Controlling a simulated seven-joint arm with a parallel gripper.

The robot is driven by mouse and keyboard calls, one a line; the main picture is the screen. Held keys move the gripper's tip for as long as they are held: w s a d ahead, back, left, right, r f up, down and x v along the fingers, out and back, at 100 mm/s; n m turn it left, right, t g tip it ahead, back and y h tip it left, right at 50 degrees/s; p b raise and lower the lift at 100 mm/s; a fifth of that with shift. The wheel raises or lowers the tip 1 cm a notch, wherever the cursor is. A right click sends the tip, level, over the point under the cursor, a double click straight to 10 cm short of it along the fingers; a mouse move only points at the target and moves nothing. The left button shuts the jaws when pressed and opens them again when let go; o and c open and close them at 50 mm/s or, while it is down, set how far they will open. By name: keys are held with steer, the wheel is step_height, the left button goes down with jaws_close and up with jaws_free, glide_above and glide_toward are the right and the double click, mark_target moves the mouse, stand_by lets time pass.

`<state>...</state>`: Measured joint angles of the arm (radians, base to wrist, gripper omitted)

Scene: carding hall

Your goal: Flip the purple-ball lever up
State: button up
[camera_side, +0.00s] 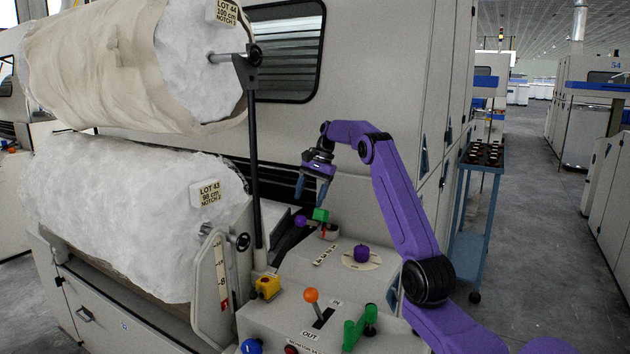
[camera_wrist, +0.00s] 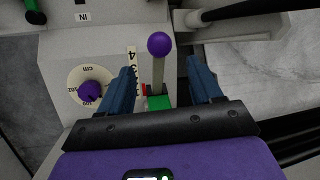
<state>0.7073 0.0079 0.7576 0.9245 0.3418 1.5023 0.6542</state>
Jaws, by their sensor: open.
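The purple ball (camera_side: 300,221) of the lever shows in the side view just left of a green block (camera_side: 320,215), under my gripper. In the wrist view the purple ball (camera_wrist: 159,43) tops a pale shaft (camera_wrist: 158,75) rising in the picture from near the green block (camera_wrist: 158,103). My gripper (camera_side: 311,195) is open and empty, pointing down above the lever. In the wrist view its blue fingers (camera_wrist: 161,68) stand either side of the shaft, apparently not touching it; the ball shows beyond their tips. I cannot tell the exact height gap. A small red part (camera_wrist: 144,90) shows beside the shaft.
A purple dial knob (camera_side: 362,253) stands on the panel beside a numbered strip (camera_wrist: 131,75). An orange-ball lever (camera_side: 311,296), green handle (camera_side: 360,327) and yellow box (camera_side: 267,286) are nearer. A dark post (camera_side: 254,170) and white rolls (camera_side: 120,215) stand left.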

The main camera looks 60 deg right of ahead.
steer(key=shift+v, duration=2.9)
steer(key=a+n+g, duration=0.2)
steer(key=a+n, duration=0.7)
steer(key=a, duration=1.9)
steer(key=s+a+f+n+h, duration=0.2)
steer(key=s+a+n, duration=0.4)
steer(key=s+a, duration=0.45)
steer(key=s+a+f+n, duration=0.1)
steer(key=s+f+n, duration=0.2)
steer(key=s, duration=0.4)
steer(key=s+a+f+n, duration=0.1)
steer(key=s+f+n, duration=0.1)
steer(key=s+n, duration=0.4)
steer(key=s+a+f+n, duration=0.1)
steer(key=s+f+n, duration=0.2)
steer(key=s, duration=0.7)
steer(key=shift+a+f+n+h, duration=0.35)
steer(key=shift+n+h, duration=0.05)
steer(key=shift+n, duration=0.4)
